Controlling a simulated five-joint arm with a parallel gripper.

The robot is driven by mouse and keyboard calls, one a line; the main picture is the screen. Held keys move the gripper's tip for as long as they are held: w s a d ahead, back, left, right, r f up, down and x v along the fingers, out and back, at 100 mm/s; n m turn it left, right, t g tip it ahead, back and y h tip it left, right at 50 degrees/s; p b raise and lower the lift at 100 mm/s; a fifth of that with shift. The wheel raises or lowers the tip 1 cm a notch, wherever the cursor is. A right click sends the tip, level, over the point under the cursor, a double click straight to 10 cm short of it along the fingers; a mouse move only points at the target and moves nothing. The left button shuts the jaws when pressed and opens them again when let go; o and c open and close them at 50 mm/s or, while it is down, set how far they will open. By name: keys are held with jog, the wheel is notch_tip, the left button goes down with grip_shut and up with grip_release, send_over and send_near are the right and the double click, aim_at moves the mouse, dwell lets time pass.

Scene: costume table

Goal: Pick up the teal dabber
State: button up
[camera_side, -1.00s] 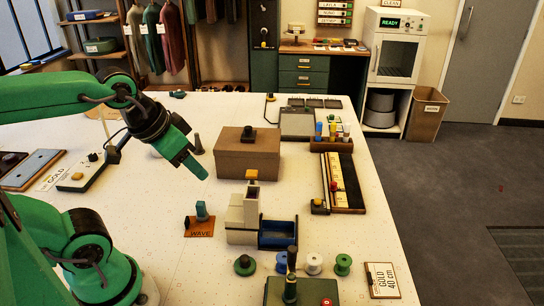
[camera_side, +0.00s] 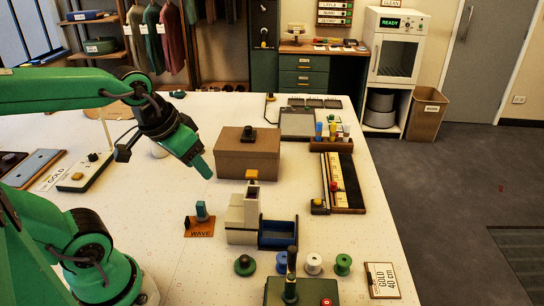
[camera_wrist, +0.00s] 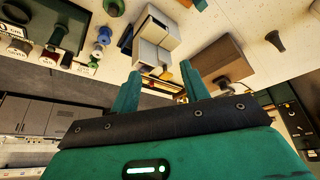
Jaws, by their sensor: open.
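A small teal upright piece (camera_side: 202,210) stands on a brown plate marked WAVE (camera_side: 199,228), near the front of the white table. It is the clearest teal object, but I cannot tell for certain that it is the dabber. My green gripper (camera_side: 207,172) hangs above the table, behind that piece and to the left of the brown box. It is apart from both. In the wrist view my gripper (camera_wrist: 161,70) shows two spread teal fingers with nothing held between them.
The brown box (camera_side: 246,160) stands just right of my gripper. A pale block tower (camera_side: 242,212) with a blue tray (camera_side: 278,233) is right of the plate. Spools (camera_side: 343,264) stand in front. A tool rack (camera_side: 331,144) is farther back. A dark peg (camera_wrist: 275,42) shows in the wrist view.

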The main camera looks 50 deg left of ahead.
jog(key=w+a+f+n+g, duration=0.3)
jog(key=w+a+f+n, duration=0.1)
jog(key=a+f, duration=0.25)
jog(key=n+g, duration=0.2)
jog(key=n, duration=0.2)
send_over(200, 203)
notch_tip(200, 203, down, 7)
jog(key=shift+w+f, duration=0.15)
jog(key=shift+f, duration=0.1)
jog(key=shift+f, duration=1.2)
jog(key=shift+s+f, duration=0.2)
jog(key=shift+f, duration=2.4)
grip_shut()
